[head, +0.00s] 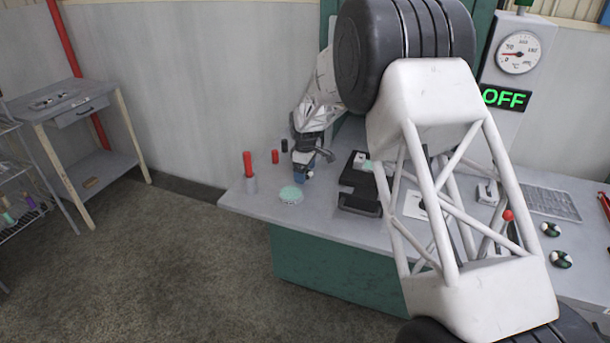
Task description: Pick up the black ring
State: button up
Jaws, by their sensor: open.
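My gripper (316,157) is small in the head view, over the left part of the grey workbench (240,202). It is open, and its fingers are hard to make out. A dark blue piece (302,173) is just below it; I cannot tell whether they touch. I cannot make out a black ring for certain. A small black upright piece (284,145) stands at the back left of the bench, left of my gripper, but its shape is too small to read as a ring. My own arm hides much of the bench's middle.
A red cylinder in a grey holder (250,184), a small red cylinder (275,157) and a mint-green disc (291,195) stand left. A black device (360,185) is right of my gripper. A gauge (519,52) and an OFF sign (506,98) are at the right.

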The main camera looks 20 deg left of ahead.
jog(key=shift+c, duration=0.2)
jog(key=c, duration=0.9)
jog(key=shift+c, duration=0.3)
jog(key=shift+r, duration=0.1)
jog(key=shift+r, duration=0.4)
notch_tip(320, 180, up, 3)
jog(key=shift+f, duration=0.1)
jog(key=s+d, duration=0.3)
jog(key=s, duration=0.1)
jog(key=s+d, duration=0.2)
jog(key=s, duration=0.3)
jog(key=s+d+r, duration=0.1)
jog(key=s+d, duration=0.2)
jog(key=s, duration=0.1)
jog(key=shift+s+d+r, duration=0.1)
jog(key=shift+s+d, duration=0.15)
jog(key=shift+d, duration=0.05)
